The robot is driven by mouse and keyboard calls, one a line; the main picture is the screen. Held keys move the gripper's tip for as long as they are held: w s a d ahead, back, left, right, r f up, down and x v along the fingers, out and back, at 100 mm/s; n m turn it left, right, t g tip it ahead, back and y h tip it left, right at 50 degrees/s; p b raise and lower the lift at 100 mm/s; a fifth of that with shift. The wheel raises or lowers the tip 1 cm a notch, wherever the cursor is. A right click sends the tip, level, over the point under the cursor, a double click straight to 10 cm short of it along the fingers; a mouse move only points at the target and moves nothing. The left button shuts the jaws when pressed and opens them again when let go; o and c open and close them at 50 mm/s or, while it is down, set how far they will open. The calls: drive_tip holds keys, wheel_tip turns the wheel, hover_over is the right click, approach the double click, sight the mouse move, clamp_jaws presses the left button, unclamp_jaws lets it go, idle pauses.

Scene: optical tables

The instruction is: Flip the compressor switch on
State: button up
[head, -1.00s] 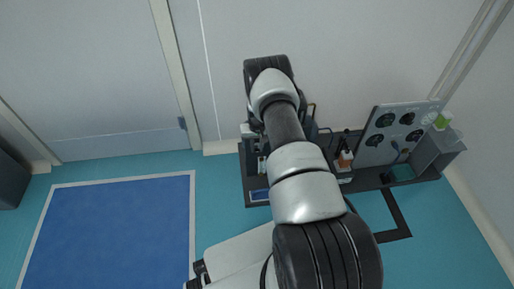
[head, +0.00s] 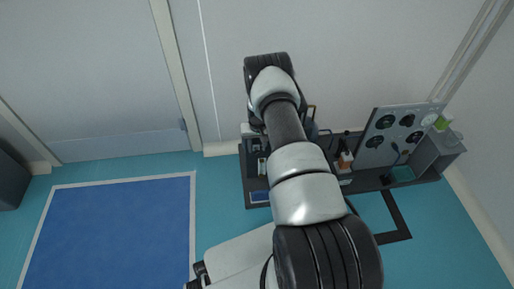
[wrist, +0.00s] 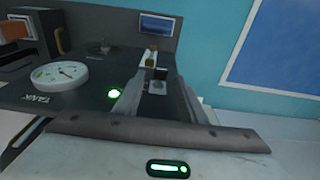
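The compressor's dark panel (wrist: 85,100) fills the left and middle of the wrist view. It bears a round white gauge marked TANK (wrist: 60,75) and a lit green lamp (wrist: 114,94). A small switch with a dark part and a pale plate (wrist: 157,87) sits right of the lamp. My gripper (wrist: 156,80) reaches over the panel with its two grey fingers apart, one on each side of the switch. I cannot tell whether a finger touches it. In the head view my arm hides the gripper and most of the compressor.
Brass fittings (wrist: 150,55) and a small blue screen (wrist: 157,25) lie beyond the switch. In the head view a grey panel with black dials (head: 390,135) stands right of my arm, on a dark bench (head: 250,185). A blue floor mat (head: 115,235) lies clear at left.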

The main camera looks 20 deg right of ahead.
wheel_tip(320, 180, up, 16)
drive_tip(key=s+p, duration=0.1)
drive_tip(key=p, duration=0.3)
drive_tip(key=shift+s+a, duration=0.3)
drive_tip(key=shift+s, duration=0.05)
